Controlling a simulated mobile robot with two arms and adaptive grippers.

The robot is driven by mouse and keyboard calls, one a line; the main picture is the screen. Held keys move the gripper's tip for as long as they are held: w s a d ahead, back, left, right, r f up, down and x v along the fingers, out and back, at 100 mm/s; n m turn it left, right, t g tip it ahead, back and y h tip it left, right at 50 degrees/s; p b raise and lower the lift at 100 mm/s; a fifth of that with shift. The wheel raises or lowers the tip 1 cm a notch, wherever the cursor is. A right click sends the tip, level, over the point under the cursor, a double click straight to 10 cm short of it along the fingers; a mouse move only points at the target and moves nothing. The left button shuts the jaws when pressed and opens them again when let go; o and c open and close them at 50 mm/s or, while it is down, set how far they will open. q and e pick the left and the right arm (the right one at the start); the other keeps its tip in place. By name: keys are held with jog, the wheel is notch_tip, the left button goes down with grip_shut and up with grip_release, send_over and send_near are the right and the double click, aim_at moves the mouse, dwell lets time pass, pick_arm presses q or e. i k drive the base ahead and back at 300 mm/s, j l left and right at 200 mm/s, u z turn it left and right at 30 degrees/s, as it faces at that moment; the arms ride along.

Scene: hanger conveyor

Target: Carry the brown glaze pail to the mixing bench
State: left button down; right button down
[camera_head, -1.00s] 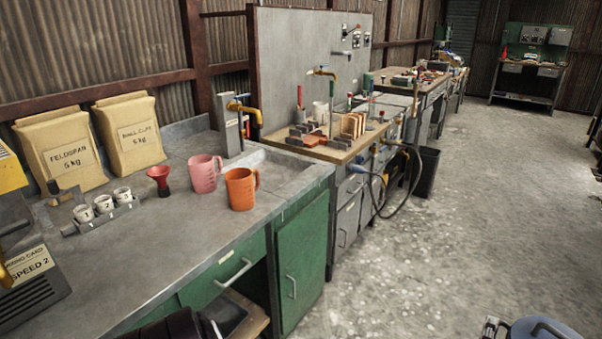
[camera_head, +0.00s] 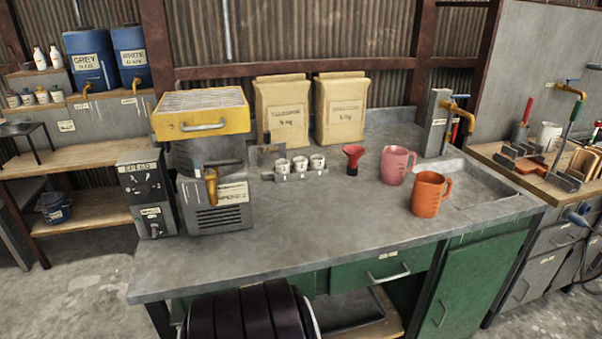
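No pail that I can tell is brown is in view. A small dark blue pail (camera_head: 54,208) stands on the low wooden shelf at the far left; its label is too small to read. A grey-topped bench (camera_head: 310,235) with green fronts fills the middle, with a yellow-topped mixing machine (camera_head: 205,165) on its left end. A wide stretch of its top in front of the machine and cups is bare. Neither of my grippers is in view, so what they hold is hidden.
Two paper sacks (camera_head: 283,112), small numbered cups (camera_head: 300,164), a red funnel (camera_head: 353,158), a pink jug (camera_head: 396,165) and an orange jug (camera_head: 428,194) stand on the bench. A sink (camera_head: 475,188) is at its right end. Blue drums (camera_head: 90,60) stand at the back left.

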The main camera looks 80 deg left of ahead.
aim_at(340, 213)
jog(key=u, duration=1)
